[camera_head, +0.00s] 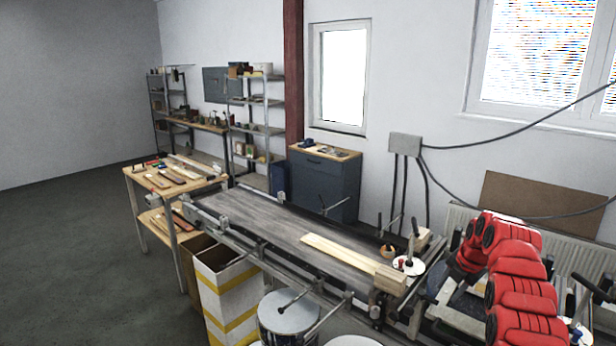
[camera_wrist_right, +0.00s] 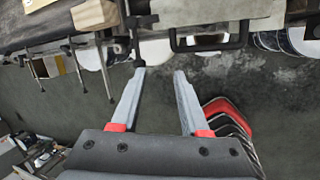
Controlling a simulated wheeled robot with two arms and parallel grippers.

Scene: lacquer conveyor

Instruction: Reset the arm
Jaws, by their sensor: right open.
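My right gripper (camera_wrist_right: 160,72) is open in the right wrist view. Its two grey fingers with red bases stand apart, and nothing is between them. Beyond the fingertips are the edge of a metal frame and dark floor. I cannot clearly make out its fingers in the head view. My left gripper is in neither view. The conveyor (camera_head: 268,228) has a dark grey belt and runs from left of centre toward the right front. Pale wooden strips (camera_head: 345,255) lie on its near right part, beside a wood block (camera_head: 391,280) at the end.
A wooden worktable (camera_head: 188,183) with strips stands left of the conveyor. A yellow-striped white box (camera_head: 222,295) and a metal drum (camera_head: 288,313) stand in front. Small pots (camera_head: 409,265) sit by the conveyor's right end. Floor at left is clear.

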